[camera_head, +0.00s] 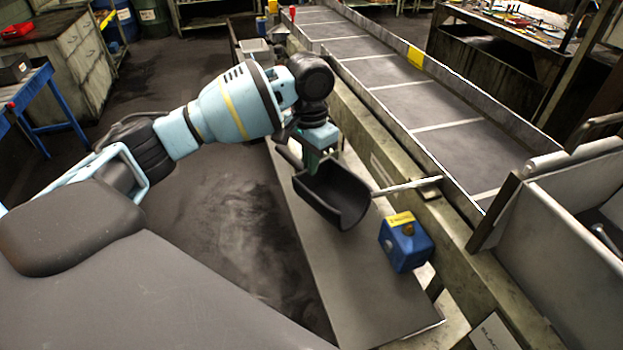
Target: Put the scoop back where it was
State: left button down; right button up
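The black scoop (338,196) hangs from my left gripper (318,150) in the middle of the view, its open trough facing up. My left gripper appears shut on the scoop; its fingertips are partly hidden by the wrist and the scoop's back edge. The scoop is above the long grey shelf (350,275) beside the conveyor. A pale metal rod (400,187) sticks out from the conveyor's side frame towards the scoop's right edge; I cannot tell whether they touch. My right gripper is not in view.
A blue box (406,245) with a yellow label stands just right of the scoop. The conveyor (420,100) runs along the right, with a grey metal bin (560,230) at its near end. A grey tray (255,50) lies further back. The shelf's near part is bare.

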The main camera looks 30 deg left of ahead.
aim_at(310, 183)
pick_arm(q)
jog(key=shift+f, duration=2.4)
jog(key=shift+f, duration=0.1)
jog(key=c, duration=1.6)
grip_release()
jog(key=shift+c, duration=0.2)
notch_tip(310, 183, up, 12)
jog(key=shift+r+p, duration=0.1)
jog(key=shift+p, duration=0.2)
